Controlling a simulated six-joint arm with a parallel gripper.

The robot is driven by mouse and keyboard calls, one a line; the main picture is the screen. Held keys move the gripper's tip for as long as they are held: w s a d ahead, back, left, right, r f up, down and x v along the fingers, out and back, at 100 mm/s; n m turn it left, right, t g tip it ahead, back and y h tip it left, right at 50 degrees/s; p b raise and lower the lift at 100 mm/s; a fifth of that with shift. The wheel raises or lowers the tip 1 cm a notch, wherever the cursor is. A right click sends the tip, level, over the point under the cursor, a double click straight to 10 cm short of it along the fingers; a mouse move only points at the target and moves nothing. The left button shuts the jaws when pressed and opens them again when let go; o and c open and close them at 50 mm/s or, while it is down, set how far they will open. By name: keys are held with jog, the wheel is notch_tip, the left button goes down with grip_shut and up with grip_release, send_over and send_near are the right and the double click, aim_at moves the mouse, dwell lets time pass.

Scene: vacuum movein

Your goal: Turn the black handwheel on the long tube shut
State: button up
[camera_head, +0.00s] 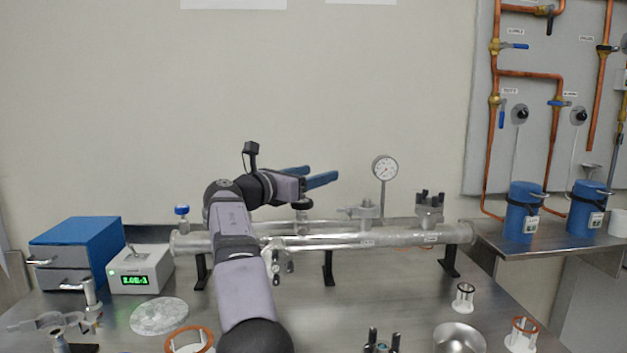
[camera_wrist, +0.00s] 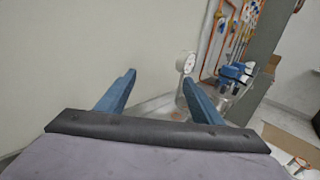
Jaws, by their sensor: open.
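The long metal tube (camera_head: 345,240) lies level across the bench on dark supports. A black handwheel (camera_head: 302,204) sits on top of the tube near its middle, just below my gripper in the head view. My gripper (camera_head: 322,176) is open, with its two blue fingers pointing right above the tube. In the wrist view the fingers (camera_wrist: 158,92) are apart with nothing between them. The handwheel is not seen clearly in the wrist view. A blue knob (camera_head: 182,210) stands at the tube's left end.
A dial gauge (camera_head: 385,168) rises behind the tube, right of my gripper. A dark-pronged fitting (camera_head: 430,205) stands on the tube's right part. A controller box (camera_head: 140,270) and a blue drawer box (camera_head: 78,250) stand at left. Loose rings and a steel bowl (camera_head: 459,338) lie in front.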

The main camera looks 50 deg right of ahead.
jog(key=shift+r+p, duration=1)
jog(key=shift+r, duration=0.7)
